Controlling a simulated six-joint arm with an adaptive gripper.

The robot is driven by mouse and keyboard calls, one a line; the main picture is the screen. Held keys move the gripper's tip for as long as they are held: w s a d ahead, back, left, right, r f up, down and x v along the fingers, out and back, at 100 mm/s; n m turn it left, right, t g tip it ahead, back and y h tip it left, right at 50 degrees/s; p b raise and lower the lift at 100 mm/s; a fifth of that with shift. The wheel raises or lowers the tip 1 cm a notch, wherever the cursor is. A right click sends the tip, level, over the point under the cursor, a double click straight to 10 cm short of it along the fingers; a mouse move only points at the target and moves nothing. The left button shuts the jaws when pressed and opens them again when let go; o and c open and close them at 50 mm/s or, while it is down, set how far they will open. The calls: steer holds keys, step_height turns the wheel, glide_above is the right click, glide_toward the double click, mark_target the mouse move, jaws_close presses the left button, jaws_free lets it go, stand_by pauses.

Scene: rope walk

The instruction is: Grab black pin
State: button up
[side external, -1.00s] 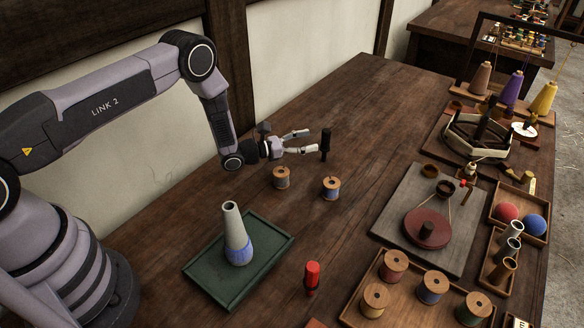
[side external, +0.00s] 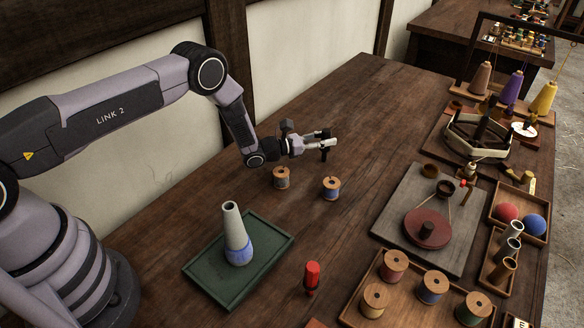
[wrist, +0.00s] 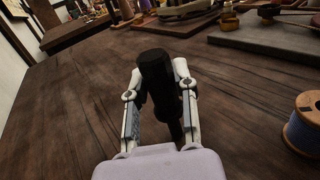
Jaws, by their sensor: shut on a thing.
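The black pin (side external: 324,151) stands upright on the table, beyond the two small spools. In the wrist view the black pin (wrist: 157,76) is between the two fingers, its thick head up and its thin lower part below. My gripper (side external: 327,143) is shut on the pin, with its fingers on either side. The fingers also show in the wrist view (wrist: 158,85). In the side view they hide part of the pin, and I cannot tell whether its foot touches the table.
Two spools, (side external: 281,178) and (side external: 331,188), stand in front of my gripper. A red pin (side external: 312,277) and a green tray (side external: 207,289) with a grey-and-blue cone (side external: 235,235) are nearer. A grey board (side external: 400,222) and a spool tray (side external: 350,313) are to the right.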

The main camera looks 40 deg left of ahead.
jaws_close()
steer(key=shift+r, duration=0.1)
